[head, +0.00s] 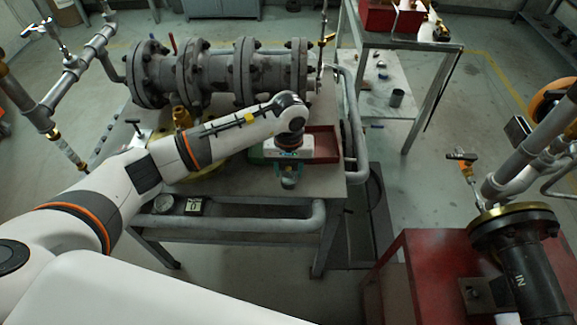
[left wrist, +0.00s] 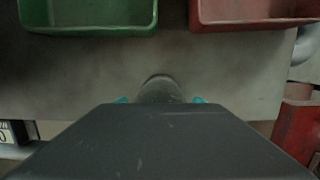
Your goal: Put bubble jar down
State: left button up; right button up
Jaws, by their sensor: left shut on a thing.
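My left gripper (head: 288,174) points down over the front part of the grey work table (head: 240,183), in front of the trays. It is shut on the bubble jar (head: 288,184), of which only a small part shows below the fingers. In the left wrist view the jar (left wrist: 160,88) is a dark grey rounded shape between the two teal fingertips (left wrist: 159,100); the gripper body hides most of it. I cannot tell whether its base touches the table top. My right gripper is not in view.
A green tray (left wrist: 90,30) and a red tray (head: 326,146) stand just behind the gripper. A large flanged valve pipe (head: 215,75) lies along the table's back. A gauge (head: 164,203) and a digital display (head: 194,206) are at the front edge. Bare table lies right of the gripper.

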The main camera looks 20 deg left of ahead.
pick_arm(q)
jog(key=shift+f, duration=0.1)
jog(key=o, duration=1.1)
jog(key=shift+o, duration=0.7)
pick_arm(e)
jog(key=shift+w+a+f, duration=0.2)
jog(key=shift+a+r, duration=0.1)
pick_arm(q)
jog(key=shift+r, duration=0.3)
notch_tip(320, 180, up, 11)
jog(key=shift+f+b, duration=0.2)
jog(key=shift+b, duration=1.05)
jog(key=shift+r, duration=0.55)
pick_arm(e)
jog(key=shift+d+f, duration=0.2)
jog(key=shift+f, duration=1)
